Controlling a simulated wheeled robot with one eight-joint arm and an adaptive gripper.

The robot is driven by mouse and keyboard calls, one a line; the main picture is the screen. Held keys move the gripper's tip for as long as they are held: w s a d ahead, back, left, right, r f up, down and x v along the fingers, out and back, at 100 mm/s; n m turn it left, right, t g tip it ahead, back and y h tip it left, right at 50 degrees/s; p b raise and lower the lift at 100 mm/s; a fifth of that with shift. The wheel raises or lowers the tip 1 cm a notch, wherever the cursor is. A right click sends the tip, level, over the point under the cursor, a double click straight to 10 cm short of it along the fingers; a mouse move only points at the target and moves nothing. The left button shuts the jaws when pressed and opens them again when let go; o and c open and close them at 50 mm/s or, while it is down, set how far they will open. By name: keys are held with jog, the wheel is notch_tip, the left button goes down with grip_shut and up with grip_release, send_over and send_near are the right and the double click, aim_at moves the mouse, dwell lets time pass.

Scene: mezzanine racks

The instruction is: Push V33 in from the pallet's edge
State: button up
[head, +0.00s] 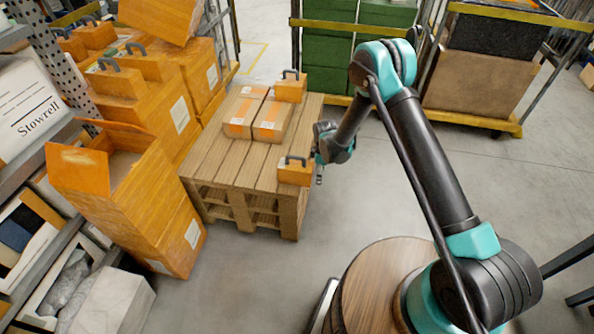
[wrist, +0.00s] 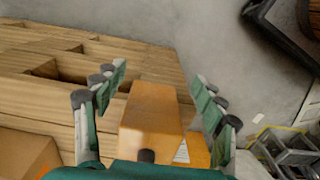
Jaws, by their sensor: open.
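A small orange box with a dark handle (head: 293,176) sits at the near right corner of the wooden pallet (head: 215,172), at its edge. I cannot read V33 on it or on any other box. My gripper (head: 319,166) is just right of this box, partly hidden by my wrist. In the wrist view my gripper (wrist: 160,82) is open, with one finger on each side of the orange box (wrist: 152,108). A white label shows on the box's side. I cannot tell whether the fingers touch it.
Two flat orange boxes (head: 243,112) (head: 272,120) and another small handled box (head: 291,88) stand farther back on the pallet. Larger orange boxes (head: 150,100) and an open carton (head: 125,190) crowd the left. The pallet's front left planks are bare. Loaded carts (head: 480,85) stand behind.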

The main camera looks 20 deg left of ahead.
aim_at(282, 168)
jog(key=shift+a, duration=0.1)
jog(key=shift+s+a, duration=0.75)
jog(key=shift+a, duration=2.45)
jog(key=shift+s+a, duration=0.8)
jog(key=shift+a, duration=2.45)
jog(key=shift+s+a, duration=0.75)
jog(key=shift+a, duration=2.45)
jog(key=shift+d, duration=0.1)
jog(key=shift+w+d, duration=0.2)
jog(key=shift+d, duration=0.5)
jog(key=shift+w+d, duration=0.15)
jog(key=shift+d, duration=0.5)
jog(key=shift+r, duration=6.5)
